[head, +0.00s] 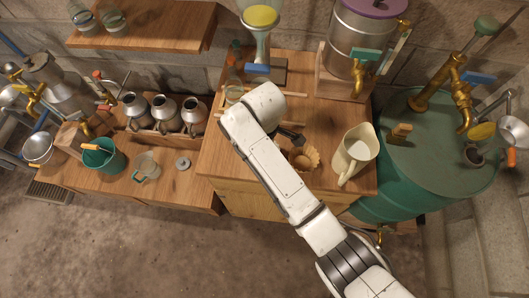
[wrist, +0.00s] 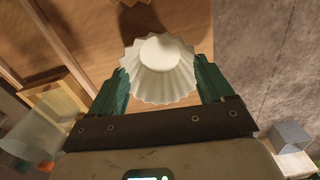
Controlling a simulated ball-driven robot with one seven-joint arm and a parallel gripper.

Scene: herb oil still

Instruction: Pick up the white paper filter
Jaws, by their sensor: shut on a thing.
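The white paper filter (wrist: 160,72) is a fluted, flared cup with a flat round base, and it sits between the two green fingers in the wrist view. My gripper (wrist: 160,88) is shut on it, with a finger against each side. In the head view a fluted cup (head: 304,159), tan in this light, shows at the end of my gripper (head: 297,143), above or on the wooden bench. The head view does not clearly show the gap below it. My arm hides part of the bench and most of the gripper there.
A cream jug (head: 355,150) stands close to the right of my gripper. A green drum (head: 425,165) with brass taps is further right. A steel tank (head: 360,40) and glass funnel (head: 258,45) stand behind. Metal jugs (head: 165,112) and a teal bucket (head: 103,158) are left.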

